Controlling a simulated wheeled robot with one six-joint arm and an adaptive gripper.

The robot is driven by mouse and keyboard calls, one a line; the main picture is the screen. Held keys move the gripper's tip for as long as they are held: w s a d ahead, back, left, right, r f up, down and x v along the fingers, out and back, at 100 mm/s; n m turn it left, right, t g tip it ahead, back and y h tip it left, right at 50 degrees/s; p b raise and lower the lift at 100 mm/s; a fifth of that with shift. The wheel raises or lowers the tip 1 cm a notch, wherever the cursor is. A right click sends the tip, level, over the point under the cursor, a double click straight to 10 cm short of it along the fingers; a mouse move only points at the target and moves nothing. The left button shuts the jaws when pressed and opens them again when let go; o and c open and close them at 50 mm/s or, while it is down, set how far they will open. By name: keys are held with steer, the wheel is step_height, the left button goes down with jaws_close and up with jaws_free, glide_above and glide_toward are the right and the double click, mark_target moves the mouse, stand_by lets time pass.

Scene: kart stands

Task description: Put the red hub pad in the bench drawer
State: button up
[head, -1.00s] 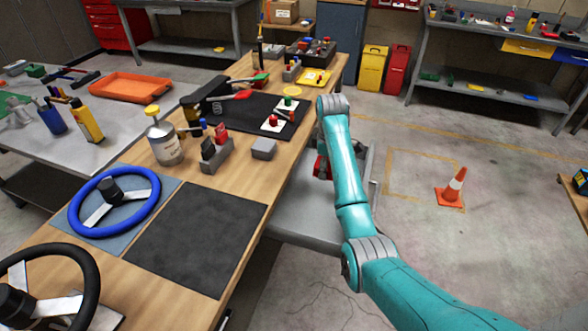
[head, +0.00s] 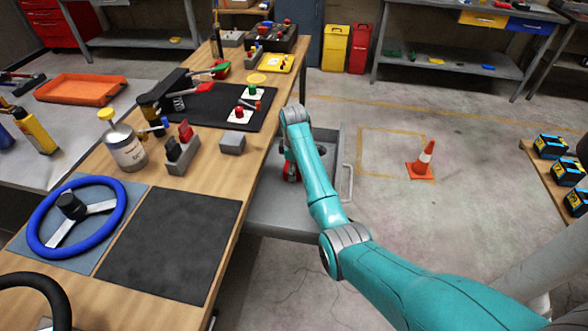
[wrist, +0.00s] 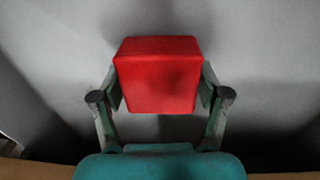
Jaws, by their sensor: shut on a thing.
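My gripper (wrist: 160,92) is shut on the red hub pad (wrist: 158,76), a red block with rounded edges, in the wrist view. A plain grey surface lies behind the pad. In the head view the grey bench drawer (head: 270,213) is pulled out from the right side of the wooden bench. My arm reaches over it, and a bit of red shows beside the arm's end, inside the drawer's outline. The arm hides most of the gripper there. I cannot tell whether the pad touches the drawer floor.
On the bench (head: 262,150) are a black mat (head: 172,243), a small grey block (head: 232,143), a blue steering wheel (head: 78,216) and a can (head: 126,152). An orange cone (head: 422,161) stands on the floor to the right. The floor between cone and drawer is clear.

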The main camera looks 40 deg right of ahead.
steer(key=shift+f, duration=0.2)
steer(key=o, duration=1.2)
steer(key=shift+r, duration=0.15)
